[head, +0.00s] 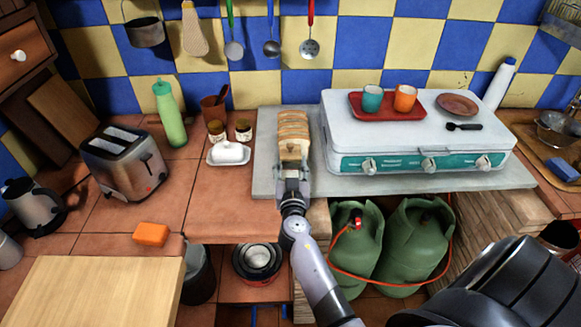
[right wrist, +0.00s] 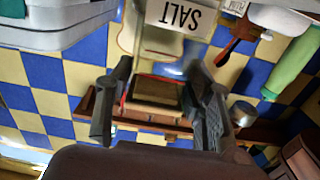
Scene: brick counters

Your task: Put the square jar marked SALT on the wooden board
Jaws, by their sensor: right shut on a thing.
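The jar marked SALT (right wrist: 180,15) shows at the top of the right wrist view, its pale label upside down in that picture. My right gripper (right wrist: 158,75) has its two dark fingers spread around the jar's width and is shut on it. In the head view my right gripper (head: 292,178) is over the front of the grey slab, left of the stove; it largely hides the jar there. The wooden board (head: 95,292) lies at the lower left, its visible top bare. My left gripper is not in view.
Sliced bread (head: 293,132) lies just beyond my right gripper. The white stove (head: 420,145) is to its right, a butter dish (head: 229,153) to its left. An orange sponge (head: 151,234) lies beside the board; a toaster (head: 122,160) and kettle (head: 33,205) stand behind.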

